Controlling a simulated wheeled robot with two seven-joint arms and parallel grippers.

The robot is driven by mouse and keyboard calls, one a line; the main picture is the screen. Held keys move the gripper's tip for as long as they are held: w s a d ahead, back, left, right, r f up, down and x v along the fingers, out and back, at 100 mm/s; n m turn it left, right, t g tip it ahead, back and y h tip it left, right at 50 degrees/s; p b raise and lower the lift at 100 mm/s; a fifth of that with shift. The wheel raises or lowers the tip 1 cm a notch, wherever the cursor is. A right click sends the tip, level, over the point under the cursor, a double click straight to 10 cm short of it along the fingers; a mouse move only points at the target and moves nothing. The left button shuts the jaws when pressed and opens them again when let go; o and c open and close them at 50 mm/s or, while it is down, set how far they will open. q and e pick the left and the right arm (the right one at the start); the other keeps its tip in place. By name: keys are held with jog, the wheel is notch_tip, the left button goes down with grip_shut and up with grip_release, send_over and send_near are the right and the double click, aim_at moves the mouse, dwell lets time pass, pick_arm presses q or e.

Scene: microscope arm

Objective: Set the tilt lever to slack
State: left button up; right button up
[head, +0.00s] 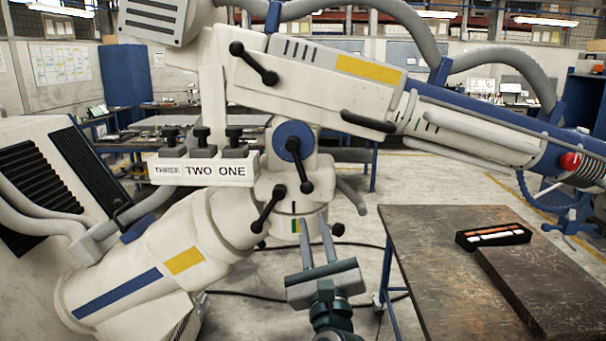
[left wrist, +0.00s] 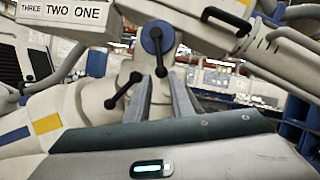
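The large white microscope arm carries several black ball-ended levers; no label tells which is the tilt lever. One lever (head: 299,166) hangs down from a blue round hub (head: 293,142); it also shows in the left wrist view (left wrist: 159,54). A lower lever (head: 268,209) slants down-left; in the left wrist view it (left wrist: 122,91) lies left of the fingers. An upper lever (head: 253,62) slants down-right. My left gripper (head: 313,217) is open and empty, fingertips pointing up, just below the blue-hub lever's ball end. In the left wrist view that end appears between the fingertips (left wrist: 161,78). My right gripper is out of view.
A box marked THREE, TWO, ONE (head: 205,169) with black knobs sits left of the levers. A brown table (head: 430,255) with a black tray (head: 465,241) stands at right. A grey cabinet (head: 25,250) stands at left. A red knob (head: 570,161) is far right.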

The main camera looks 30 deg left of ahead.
pick_arm(q)
jog(key=p, duration=0.3)
send_near(303, 177)
jog(key=x, duration=0.3)
jog(key=p+x, duration=0.2)
jog(key=x, duration=0.5)
jog(key=shift+w+a+r, duration=0.1)
jog(key=shift+w+a+p, duration=0.2)
jog(key=shift+p, duration=0.1)
grip_shut()
